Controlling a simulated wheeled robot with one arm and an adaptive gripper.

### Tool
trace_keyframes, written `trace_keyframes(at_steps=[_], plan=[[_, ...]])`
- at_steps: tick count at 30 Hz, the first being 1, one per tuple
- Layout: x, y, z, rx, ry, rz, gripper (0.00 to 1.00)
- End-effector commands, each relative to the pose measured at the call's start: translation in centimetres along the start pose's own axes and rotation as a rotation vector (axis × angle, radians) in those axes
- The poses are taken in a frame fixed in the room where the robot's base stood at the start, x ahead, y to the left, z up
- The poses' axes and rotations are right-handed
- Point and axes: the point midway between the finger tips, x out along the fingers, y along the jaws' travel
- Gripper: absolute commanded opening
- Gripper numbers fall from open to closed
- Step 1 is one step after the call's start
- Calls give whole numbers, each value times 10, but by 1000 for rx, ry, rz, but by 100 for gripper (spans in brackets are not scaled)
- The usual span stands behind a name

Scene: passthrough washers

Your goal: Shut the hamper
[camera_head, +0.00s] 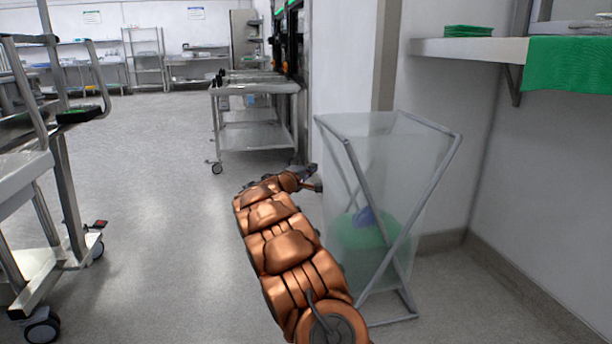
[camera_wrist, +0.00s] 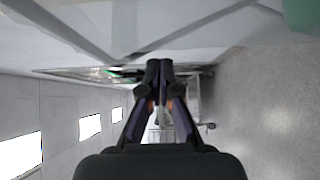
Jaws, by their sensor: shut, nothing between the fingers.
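The hamper (camera_head: 433,160) stands on the floor right of centre in the head view. It has a crossed grey tube frame and a translucent bag; green cloth and a small blue item show low inside. Its top looks open, and I cannot make out a separate lid. My gripper (camera_head: 313,179) is at the hamper's left side, a little below the upper rim; whether it touches is unclear. In the wrist view my gripper (camera_wrist: 160,66) has its fingertips together with nothing between them. Pale surfaces and grey bars fill the top of that view; I cannot tell whether they are the hamper.
A wall shelf (camera_head: 470,49) with folded green cloths (camera_head: 468,31) is above and right of the hamper. A wall is close behind it. A steel cart (camera_head: 255,88) stands beyond my gripper, and another wheeled rack (camera_head: 65,190) is at left. The floor between is clear.

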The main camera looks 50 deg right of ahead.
Motion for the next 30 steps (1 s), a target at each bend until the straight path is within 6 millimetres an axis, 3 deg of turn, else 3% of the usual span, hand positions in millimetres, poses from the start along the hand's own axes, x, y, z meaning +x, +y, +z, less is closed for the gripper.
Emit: trace_keyframes(at_steps=[8, 15, 30], plan=[[35, -2, 0, 1, -2, 0, 0], [57, -2, 21, 1, 0, 0, 0], [64, 0, 28, 0, 0, 1, 0]])
